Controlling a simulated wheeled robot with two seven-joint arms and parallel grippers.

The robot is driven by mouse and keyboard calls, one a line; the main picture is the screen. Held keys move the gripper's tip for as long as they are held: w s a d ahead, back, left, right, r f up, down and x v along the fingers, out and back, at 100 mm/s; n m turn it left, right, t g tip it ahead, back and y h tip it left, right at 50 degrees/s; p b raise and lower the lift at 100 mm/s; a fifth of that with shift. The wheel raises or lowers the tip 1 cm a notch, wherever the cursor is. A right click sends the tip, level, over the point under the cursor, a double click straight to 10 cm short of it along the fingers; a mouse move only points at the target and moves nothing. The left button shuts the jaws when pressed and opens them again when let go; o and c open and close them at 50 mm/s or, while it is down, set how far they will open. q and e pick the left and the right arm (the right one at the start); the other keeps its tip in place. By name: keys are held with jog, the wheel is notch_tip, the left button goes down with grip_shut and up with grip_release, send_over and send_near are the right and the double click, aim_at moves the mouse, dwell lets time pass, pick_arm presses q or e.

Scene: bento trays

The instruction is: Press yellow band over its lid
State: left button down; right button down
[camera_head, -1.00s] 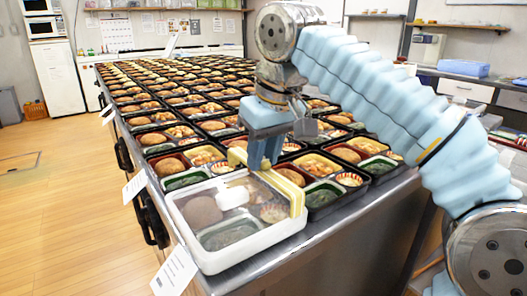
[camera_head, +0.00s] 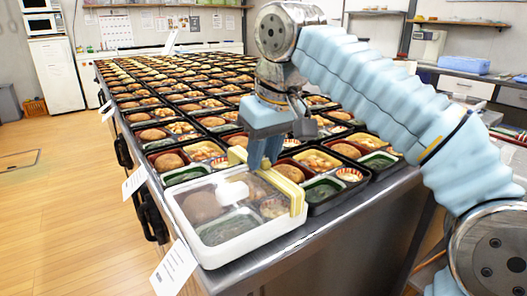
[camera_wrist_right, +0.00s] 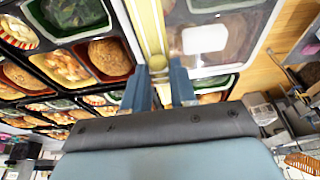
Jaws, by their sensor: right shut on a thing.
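A white bento tray (camera_head: 214,254) under a clear lid (camera_head: 203,225) sits at the near corner of the table. A yellow band (camera_head: 285,189) lies across the tray's right side, over the lid, with its near end bent down at the rim. The band (camera_wrist_right: 149,25) also shows in the wrist view, running between the fingers. My right gripper (camera_head: 266,160) is above the band and shut on it; the fingers (camera_wrist_right: 158,92) show on either side of it in the wrist view. The band's middle is partly hidden by the fingers. My left gripper is not in view.
Many open black bento trays (camera_head: 318,210) fill the table behind and right of the white tray, close to it. A paper label (camera_head: 174,268) hangs at the table's front-left edge. The wooden floor (camera_head: 70,215) at left is clear.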

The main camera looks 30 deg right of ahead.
jog(key=shift+f, duration=0.2)
jog(key=shift+f+b, duration=1.1)
jog(key=shift+f, duration=0.25)
jog(key=shift+f, duration=0.1)
